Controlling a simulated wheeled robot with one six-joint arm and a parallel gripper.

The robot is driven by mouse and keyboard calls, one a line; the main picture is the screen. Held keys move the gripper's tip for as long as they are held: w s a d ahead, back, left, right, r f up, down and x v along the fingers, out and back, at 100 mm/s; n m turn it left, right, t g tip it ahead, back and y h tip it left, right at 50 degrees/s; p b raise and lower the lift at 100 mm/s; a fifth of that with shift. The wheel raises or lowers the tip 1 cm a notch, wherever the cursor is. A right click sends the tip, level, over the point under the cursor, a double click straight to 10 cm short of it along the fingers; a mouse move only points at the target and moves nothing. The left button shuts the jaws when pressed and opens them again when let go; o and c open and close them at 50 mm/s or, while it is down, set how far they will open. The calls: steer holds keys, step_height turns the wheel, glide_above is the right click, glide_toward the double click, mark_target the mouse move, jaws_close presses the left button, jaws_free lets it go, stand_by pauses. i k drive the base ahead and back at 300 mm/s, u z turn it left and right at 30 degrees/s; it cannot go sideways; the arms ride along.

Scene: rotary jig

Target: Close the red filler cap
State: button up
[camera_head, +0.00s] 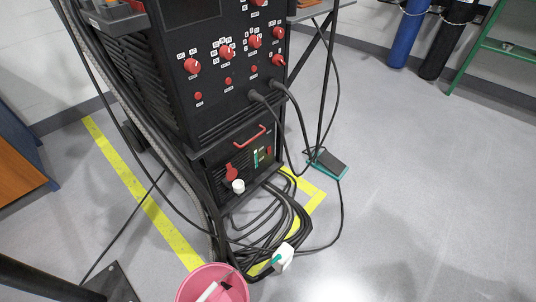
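The red filler cap (231,173) is at the left of the front of the low black unit (217,193) at the bottom of the welding machine. It appears tilted up, just above a round white neck (238,186) that sticks out from the front face. The white neck is not covered by the red cap in this view. Whether the two are joined by a hinge is too small to tell. My gripper is not in view.
Coiled black cables (288,222) lie on the floor before the unit, with a white and green item (283,257) on them. A pink bucket (196,284) stands at the bottom. A teal-edged foot pedal (328,164) lies right. The floor farther right is clear.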

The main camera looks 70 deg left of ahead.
mark_target(232, 173)
steer(key=i, duration=0.2)
steer(key=u, duration=1.35)
steer(key=i, duration=2.8)
steer(key=u, duration=4.3)
steer(key=i, duration=0.5)
